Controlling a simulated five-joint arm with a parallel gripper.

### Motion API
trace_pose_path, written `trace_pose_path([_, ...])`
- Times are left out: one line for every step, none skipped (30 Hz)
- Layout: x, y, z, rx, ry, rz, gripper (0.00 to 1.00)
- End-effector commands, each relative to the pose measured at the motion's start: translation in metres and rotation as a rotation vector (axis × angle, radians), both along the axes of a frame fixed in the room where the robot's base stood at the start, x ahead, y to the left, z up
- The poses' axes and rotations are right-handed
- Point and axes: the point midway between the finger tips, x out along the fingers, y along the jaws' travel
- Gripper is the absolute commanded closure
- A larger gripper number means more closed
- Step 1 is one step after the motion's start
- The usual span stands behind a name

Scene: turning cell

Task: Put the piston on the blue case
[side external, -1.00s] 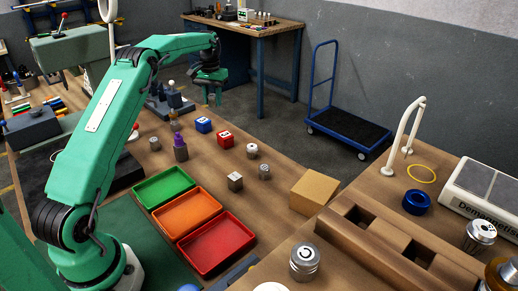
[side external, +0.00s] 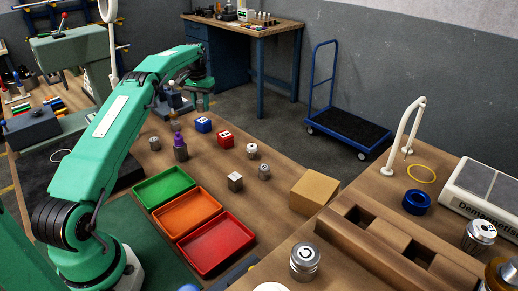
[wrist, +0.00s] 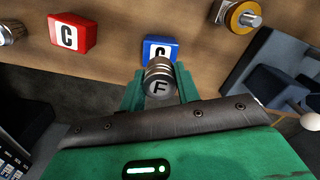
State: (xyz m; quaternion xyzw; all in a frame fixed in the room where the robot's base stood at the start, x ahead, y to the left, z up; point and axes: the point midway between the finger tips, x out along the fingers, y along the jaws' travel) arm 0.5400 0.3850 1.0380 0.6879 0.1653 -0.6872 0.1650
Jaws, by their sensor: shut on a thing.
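I cannot tell the gap between cylinder and case. The held cylinder is not clear in the side view.
A red case (side external: 226,139) stands close to the blue one. Several metal parts, including a silver cylinder (side external: 252,150) and a purple-topped part (side external: 180,148), stand around. Green, orange and red trays (side external: 208,270) lie nearer. A cardboard box (side external: 314,191) is at the right.

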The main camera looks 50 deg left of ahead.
Motion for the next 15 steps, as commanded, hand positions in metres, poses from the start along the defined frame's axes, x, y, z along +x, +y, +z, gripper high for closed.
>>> trace_pose_path([0.0,0.0,-0.005,-0.001,0.002,0.0,0.93])
trace_pose_path([0.0,0.0,-0.008,-0.001,0.003,0.0,0.93])
trace_pose_path([-0.001,-0.001,-0.012,-0.003,0.003,0.0,0.93])
trace_pose_path([-0.001,0.0,-0.016,-0.001,0.003,0.0,0.93])
trace_pose_path([-0.001,-0.001,-0.019,-0.001,0.003,0.0,0.93])
trace_pose_path([-0.001,-0.001,-0.024,-0.003,0.003,0.0,0.93])
trace_pose_path([-0.001,-0.001,-0.027,-0.001,0.003,0.0,0.93])
trace_pose_path([0.0,-0.001,-0.03,-0.001,0.002,0.0,0.93])
trace_pose_path([0.0,-0.001,-0.033,-0.001,0.002,0.0,0.93])
trace_pose_path([0.0,-0.001,-0.034,-0.001,0.002,0.0,0.93])
trace_pose_path([0.0,-0.001,-0.036,0.0,0.001,0.0,0.93])
trace_pose_path([0.0,-0.001,-0.037,0.0,0.001,0.0,0.93])
trace_pose_path([0.0,0.0,-0.037,0.0,0.001,0.0,0.93])
trace_pose_path([0.0,0.0,-0.037,0.0,0.0,0.0,0.93])
trace_pose_path([0.0,0.0,-0.037,0.0,0.0,0.0,0.93])
